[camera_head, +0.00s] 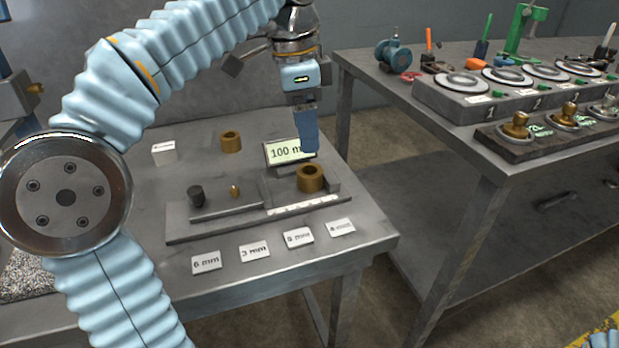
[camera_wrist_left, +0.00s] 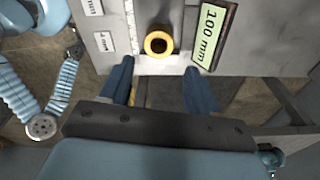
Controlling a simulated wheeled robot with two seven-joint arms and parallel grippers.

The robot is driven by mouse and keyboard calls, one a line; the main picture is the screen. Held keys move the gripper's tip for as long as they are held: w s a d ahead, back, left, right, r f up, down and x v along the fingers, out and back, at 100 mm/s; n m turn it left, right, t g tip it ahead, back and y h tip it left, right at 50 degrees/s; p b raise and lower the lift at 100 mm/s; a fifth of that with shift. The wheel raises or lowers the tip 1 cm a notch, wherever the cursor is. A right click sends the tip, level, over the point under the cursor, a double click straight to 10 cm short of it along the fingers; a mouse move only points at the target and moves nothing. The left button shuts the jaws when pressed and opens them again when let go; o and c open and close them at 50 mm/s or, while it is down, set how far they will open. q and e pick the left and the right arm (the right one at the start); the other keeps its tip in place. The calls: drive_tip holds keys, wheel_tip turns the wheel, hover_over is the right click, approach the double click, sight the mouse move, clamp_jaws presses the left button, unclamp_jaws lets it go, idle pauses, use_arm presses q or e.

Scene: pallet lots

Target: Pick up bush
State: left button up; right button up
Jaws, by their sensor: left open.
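A bronze bush (camera_head: 311,178), a short ring with a dark bore, stands upright at the right end of the grey measuring fixture (camera_head: 180,228), in front of the "100 mm" display (camera_head: 283,152). In the left wrist view the bush (camera_wrist_left: 147,45) lies just beyond the fingertips, roughly centred between them. A second bronze bush (camera_head: 231,142) stands farther back on the table. My left gripper (camera_head: 308,150) points down just above and behind the first bush. In the left wrist view its blue fingers (camera_wrist_left: 158,68) are apart and empty. My right gripper is not in view.
White size cards, including one marked 6 mm (camera_head: 206,262), lie along the table's front. A dark knob (camera_head: 196,196) and small brass piece (camera_head: 235,191) are on the fixture. A white block (camera_head: 163,153) stands behind. The right-hand bench (camera_head: 460,150) carries dials and tools.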

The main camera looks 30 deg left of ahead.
sight(310, 170)
use_arm(q)
wheel_tip(310, 170, down, 3)
drive_tip(key=shift+w+d+f, duration=0.1)
drive_tip(key=shift+d, duration=0.05)
wheel_tip(310, 170, down, 5)
drive_tip(key=shift+d+r+b, duration=0.1)
drive_tip(key=shift+b, duration=0.65)
drive_tip(key=c, duration=1.1)
